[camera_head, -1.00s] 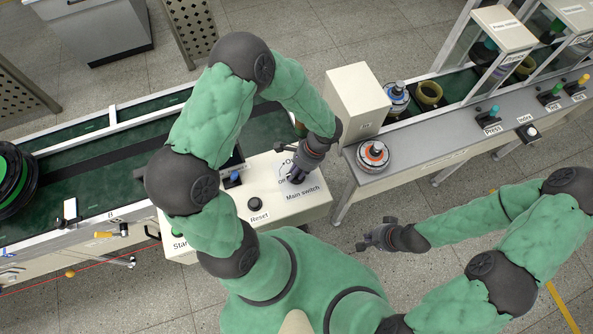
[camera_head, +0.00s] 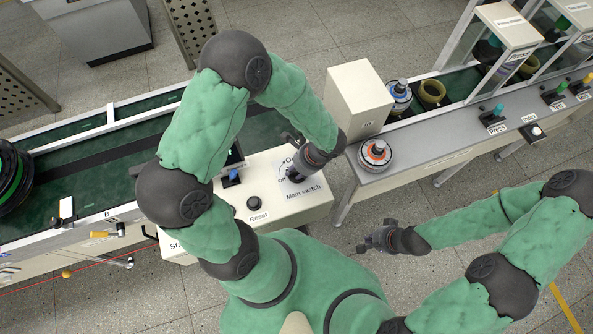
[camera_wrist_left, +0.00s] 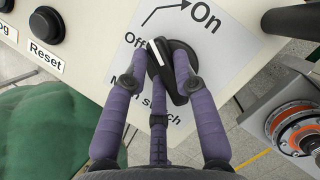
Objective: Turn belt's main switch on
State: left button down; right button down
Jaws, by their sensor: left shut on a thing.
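The main switch shows in the left wrist view as a black rotary knob (camera_wrist_left: 163,62) with a white line. The line's upper end points towards the printed "Off", and an arrow leads from there to "On". My left gripper (camera_wrist_left: 158,76) is shut on the knob, with purple fingers on both sides of it and another finger below. In the head view my left gripper (camera_head: 292,172) is over the right part of the cream control panel (camera_head: 312,205) and hides most of the knob. My right gripper (camera_head: 370,240) hangs over the floor, away from the panel; its fingers are too small to judge.
A black Reset button (camera_head: 254,202) and a blue button (camera_head: 233,177) are on the panel left of the switch. A cream box (camera_head: 358,95) and an orange-and-grey motor part (camera_head: 375,154) are on the bench to the right. The green conveyor belt (camera_head: 75,185) runs at the left.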

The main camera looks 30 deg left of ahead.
pick_arm(q)
jog(key=m+t+b, duration=0.1)
jog(key=m, duration=0.2)
jog(key=m+t+b, duration=0.1)
jog(key=m, duration=0.2)
jog(key=shift+a+b, duration=0.2)
jog(key=shift+b, duration=0.1)
jog(key=m+t+b, duration=0.1)
jog(key=m, duration=0.1)
jog(key=m+t, duration=0.1)
jog(key=m, duration=0.2)
jog(key=shift+w+a+h+b, duration=0.1)
jog(key=shift+w+h+b, duration=0.05)
jog(key=shift+h+b, duration=0.2)
jog(key=shift+m, duration=0.3)
jog(key=c, duration=1.3)
grip_release()
jog(key=shift+o, duration=0.2)
jog(key=v, duration=1.2)
